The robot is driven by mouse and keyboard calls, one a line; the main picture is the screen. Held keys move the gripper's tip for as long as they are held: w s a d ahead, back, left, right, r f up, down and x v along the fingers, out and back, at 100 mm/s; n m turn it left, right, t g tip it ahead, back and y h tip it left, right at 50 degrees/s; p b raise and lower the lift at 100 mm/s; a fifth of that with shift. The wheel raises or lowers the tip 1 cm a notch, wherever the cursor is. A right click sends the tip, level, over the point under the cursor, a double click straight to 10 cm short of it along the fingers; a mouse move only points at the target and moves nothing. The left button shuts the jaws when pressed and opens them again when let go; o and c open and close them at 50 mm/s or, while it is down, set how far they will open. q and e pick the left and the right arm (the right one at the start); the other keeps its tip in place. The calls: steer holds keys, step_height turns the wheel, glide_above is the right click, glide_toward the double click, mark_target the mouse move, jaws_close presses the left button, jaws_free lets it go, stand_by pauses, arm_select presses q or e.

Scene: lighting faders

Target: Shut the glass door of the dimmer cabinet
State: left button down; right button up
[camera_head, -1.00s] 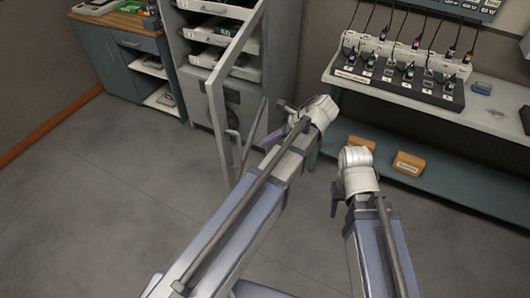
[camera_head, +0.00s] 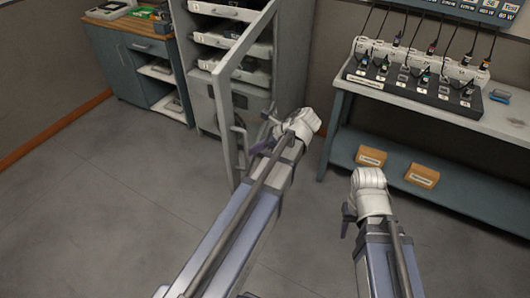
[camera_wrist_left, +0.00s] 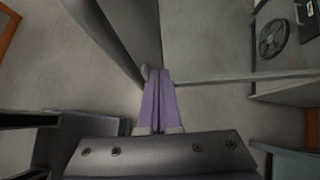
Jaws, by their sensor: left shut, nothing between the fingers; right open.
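The glass door (camera_head: 224,112) of the grey dimmer cabinet (camera_head: 205,88) stands open, its framed free edge swung out toward me. A handle (camera_head: 241,136) shows near that edge. My left gripper (camera_head: 258,148) is beside the door's free edge, on the right of it in the head view, partly hidden by my own wrist. In the left wrist view its purple fingers (camera_wrist_left: 155,76) are shut together with nothing between them, their tips close to a grey door frame bar (camera_wrist_left: 112,38). I cannot tell whether they touch it. My right gripper (camera_head: 347,222) is open, low and away from the door, mostly hidden.
A bench (camera_head: 500,122) with a fader console (camera_head: 412,92) stands at the right, with two orange boxes (camera_head: 372,156) on its lower shelf. A blue-grey cupboard (camera_head: 128,72) stands left of the cabinet. The floor (camera_head: 90,220) in front is clear.

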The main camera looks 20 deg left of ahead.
arm_select(q)
steer(key=shift+s+a+r, duration=0.1)
steer(key=shift+s+a, duration=0.05)
steer(key=shift+a, duration=0.5)
steer(key=shift+s+a+r, duration=0.1)
steer(key=shift+a, duration=0.55)
